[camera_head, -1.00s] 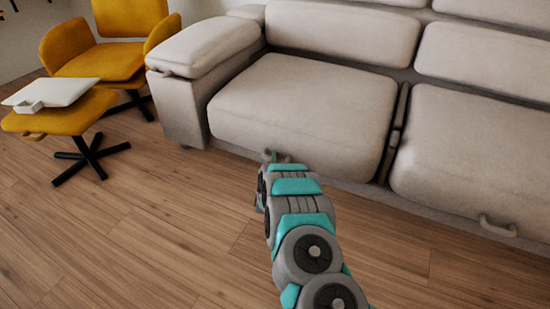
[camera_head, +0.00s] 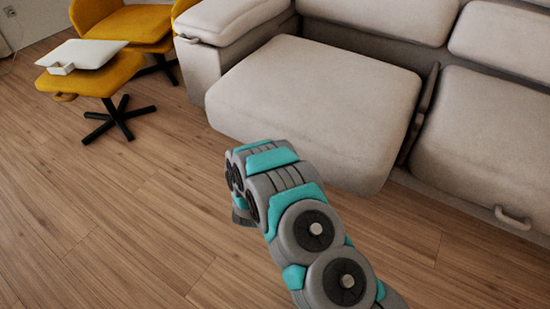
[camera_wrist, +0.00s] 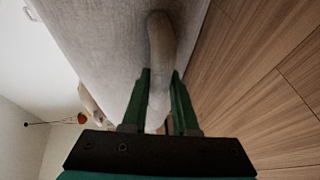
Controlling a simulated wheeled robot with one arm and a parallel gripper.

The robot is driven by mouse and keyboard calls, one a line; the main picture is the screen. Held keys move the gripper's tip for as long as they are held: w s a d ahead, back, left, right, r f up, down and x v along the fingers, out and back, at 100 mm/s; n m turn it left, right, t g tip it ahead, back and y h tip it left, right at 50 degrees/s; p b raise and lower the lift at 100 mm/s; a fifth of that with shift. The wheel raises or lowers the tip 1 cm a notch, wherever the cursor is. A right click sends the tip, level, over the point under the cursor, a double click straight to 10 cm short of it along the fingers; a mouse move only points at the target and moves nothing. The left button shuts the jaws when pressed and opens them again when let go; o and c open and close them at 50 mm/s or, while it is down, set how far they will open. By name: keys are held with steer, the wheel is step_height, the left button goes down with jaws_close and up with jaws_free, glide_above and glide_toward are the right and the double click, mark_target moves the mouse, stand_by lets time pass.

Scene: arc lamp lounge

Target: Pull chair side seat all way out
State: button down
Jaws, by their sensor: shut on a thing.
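The chair side seat (camera_head: 315,100) is the light grey sofa cushion nearest the yellow armchair. In the head view it juts forward of the seat to its right. In the wrist view, a curved handle (camera_wrist: 161,40) stands on the seat's front face (camera_wrist: 105,45). My gripper (camera_wrist: 160,85) is shut on this handle, one finger on each side of it. In the head view my arm hides the gripper and the handle.
The other sofa seat (camera_head: 490,140) with its own handle (camera_head: 512,219) is at the right. A yellow armchair (camera_head: 125,25) and a yellow footstool (camera_head: 90,80) bearing a white tray (camera_head: 88,53) are at the upper left. The wooden floor (camera_head: 100,200) in front is clear.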

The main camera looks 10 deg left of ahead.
steer(key=shift+s+f, duration=0.15)
steer(key=c, duration=1)
jaws_free()
steer(key=shift+s+a, duration=0.15)
steer(key=o, duration=0.3)
steer(key=s, duration=0.2)
steer(key=s+r, duration=0.1)
steer(key=s, duration=0.4)
steer(key=shift+s+d+r, duration=0.2)
steer(key=shift+s+r, duration=0.1)
